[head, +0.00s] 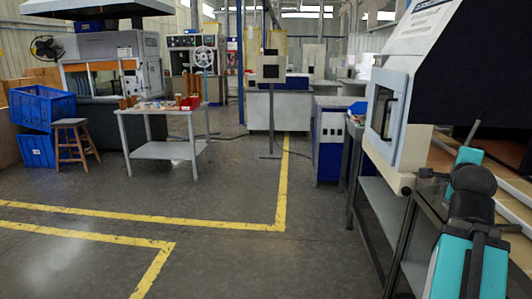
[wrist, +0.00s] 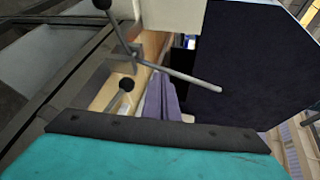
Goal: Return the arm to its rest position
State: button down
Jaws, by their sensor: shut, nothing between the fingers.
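My arm, teal and black (head: 468,230), reaches up from the lower right corner of the head view, beside the bench with the white machine. The gripper's fingers cannot be made out there. In the wrist view, a teal part of my arm with a black edge fills the bottom. Beyond it, the narrow purple-grey fingers of my gripper (wrist: 160,82) lie close together. They look shut, with nothing held. A grey rod crosses the picture just beyond the fingertips; I cannot tell whether they touch.
A white machine with a small window (head: 387,108) and dark side stands on the bench close to my arm. Ball-ended levers (wrist: 126,84) show near my gripper. A grey table (head: 165,150), stool (head: 72,140) and blue crates (head: 42,103) stand left. The middle floor is clear.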

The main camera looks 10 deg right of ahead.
jog(key=w+a+f+n+g+y+p, duration=0.1)
jog(key=w+a+f+n+y+p, duration=0.3)
jog(key=f, duration=0.7)
jog(key=w+a+f+n+g+y, duration=0.1)
jog(key=w+a+f+n, duration=0.35)
jog(key=f, duration=0.65)
jog(key=w+a+f+n+g+y+p, duration=0.1)
jog(key=a+f+n+g+y+p, duration=0.35)
jog(key=a+f, duration=1.3)
jog(key=s+a+f+n+g+y+p, duration=0.1)
jog(key=s+a+f+n+g+p, duration=0.1)
jog(key=s+a+f+n, duration=0.35)
jog(key=s+a+f+n+g+p, duration=0.2)
jog(key=s+a+f, duration=0.5)
jog(key=f, duration=0.4)
jog(key=s+a+f+n+g+p, duration=0.2)
jog(key=s+a+f+n, duration=0.1)
jog(key=s, duration=0.6)
jog(key=s+a+f+n+g+p, duration=0.1)
jog(key=s+a+f+n+g, duration=0.2)
jog(key=s+a, duration=0.4)
jog(key=s+f+n, duration=0.1)
jog(key=s+f, duration=0.1)
jog(key=s, duration=0.1)
jog(key=shift+s+a+f+p, duration=0.15)
jog(key=shift+f+p, duration=0.05)
jog(key=shift+p, duration=0.2)
jog(key=shift+r+g, duration=0.15)
jog(key=shift+g, duration=0.1)
